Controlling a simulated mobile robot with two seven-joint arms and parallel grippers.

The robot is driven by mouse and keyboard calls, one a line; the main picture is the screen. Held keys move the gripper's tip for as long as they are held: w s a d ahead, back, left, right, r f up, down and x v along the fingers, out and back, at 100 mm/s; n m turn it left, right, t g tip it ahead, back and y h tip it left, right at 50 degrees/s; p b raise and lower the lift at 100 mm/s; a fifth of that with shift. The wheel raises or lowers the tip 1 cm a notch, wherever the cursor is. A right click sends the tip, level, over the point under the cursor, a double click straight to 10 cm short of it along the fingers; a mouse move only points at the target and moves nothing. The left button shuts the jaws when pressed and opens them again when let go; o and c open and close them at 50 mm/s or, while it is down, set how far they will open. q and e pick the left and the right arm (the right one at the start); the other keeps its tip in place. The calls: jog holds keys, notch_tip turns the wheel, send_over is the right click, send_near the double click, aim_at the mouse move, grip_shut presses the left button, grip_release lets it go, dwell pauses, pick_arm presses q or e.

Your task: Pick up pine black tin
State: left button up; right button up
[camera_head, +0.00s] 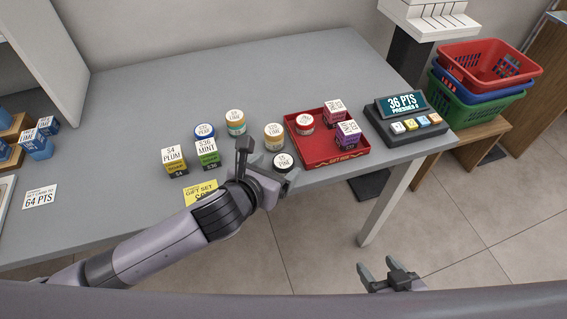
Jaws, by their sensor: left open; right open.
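A round tin with a white lid and dark sides (284,161), which looks like the pine black tin, sits near the counter's front edge. Its small label is hard to read. My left gripper (266,161) is open right beside it, one finger to the tin's left and the other at its front side. I cannot tell whether the finger touches it. The gripper hides part of the tin's lower side. My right gripper (380,264) is open and empty, low over the floor, in front of the counter.
Other tins and boxes stand close by: a cream tin (274,132), a teal-banded tin (235,118), a blue tin (204,131), a green mint box (207,152) and a yellow plum box (174,159). A red tray (327,155) holds several items at right. The counter's back is clear.

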aim_at(283, 161)
pick_arm(q)
jog(key=shift+x, duration=1.65)
jog(key=shift+c, duration=0.3)
jog(key=c, duration=1)
jog(key=shift+r, duration=0.1)
